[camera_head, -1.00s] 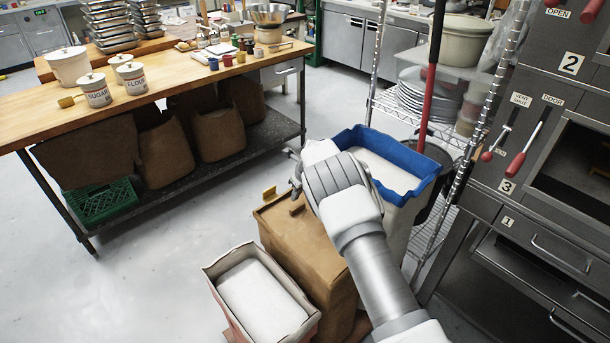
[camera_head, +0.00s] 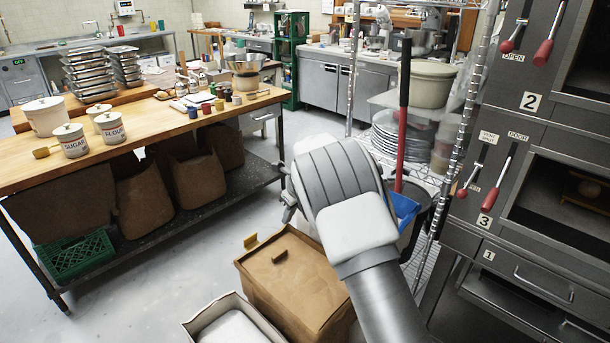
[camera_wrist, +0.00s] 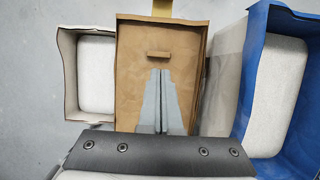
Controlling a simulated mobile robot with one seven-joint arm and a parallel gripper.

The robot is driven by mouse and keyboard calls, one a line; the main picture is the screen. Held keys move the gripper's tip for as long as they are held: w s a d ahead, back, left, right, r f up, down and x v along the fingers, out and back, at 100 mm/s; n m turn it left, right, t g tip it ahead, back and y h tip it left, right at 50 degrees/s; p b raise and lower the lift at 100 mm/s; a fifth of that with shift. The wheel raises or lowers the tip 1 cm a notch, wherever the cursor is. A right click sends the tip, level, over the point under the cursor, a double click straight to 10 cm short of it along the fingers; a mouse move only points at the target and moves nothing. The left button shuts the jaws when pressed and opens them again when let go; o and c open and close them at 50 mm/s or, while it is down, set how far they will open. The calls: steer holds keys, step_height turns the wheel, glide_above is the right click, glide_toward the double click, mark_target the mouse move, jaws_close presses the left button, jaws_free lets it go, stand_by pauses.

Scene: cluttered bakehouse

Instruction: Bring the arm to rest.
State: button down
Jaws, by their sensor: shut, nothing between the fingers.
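My gripper shows in the wrist view (camera_wrist: 161,100), its two grey fingers shut together with nothing between them. The fingers point down over a brown box (camera_wrist: 133,60) with a small raised block on its lid. I cannot tell the height of the fingertips above the lid. The brown box also shows in the head view (camera_head: 285,285), below and left of my wrist.
A white-filled open bag (camera_wrist: 68,75) stands left of the box, a blue-rimmed bin (camera_wrist: 256,60) right of it. A wooden worktable (camera_head: 140,140) with canisters is at left. Ovens (camera_head: 520,190) and a wire rack (camera_head: 352,75) stand at right. Floor left of the bag is clear.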

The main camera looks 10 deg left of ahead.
steer(key=s+d+r+n+t, duration=0.1)
steer(key=s+d+r+n, duration=0.6)
steer(key=r, duration=0.4)
steer(key=s+d+r+n, duration=0.5)
steer(key=s+d+r, duration=0.4)
steer(key=d+r, duration=0.15)
steer(key=s+d+n+h, duration=0.1)
steer(key=s+d+n, duration=0.2)
steer(key=s, duration=0.5)
steer(key=s+d+n+t+h, duration=0.1)
steer(key=s+d+n, duration=0.2)
steer(key=s+n, duration=0.3)
steer(key=s+d+n+h, duration=0.1)
steer(key=s+d+n, duration=0.2)
steer(key=s, duration=0.6)
steer(key=shift+s+r+n+t, duration=0.3)
steer(key=shift+s+n+t, duration=0.1)
steer(key=shift+n, duration=0.4)
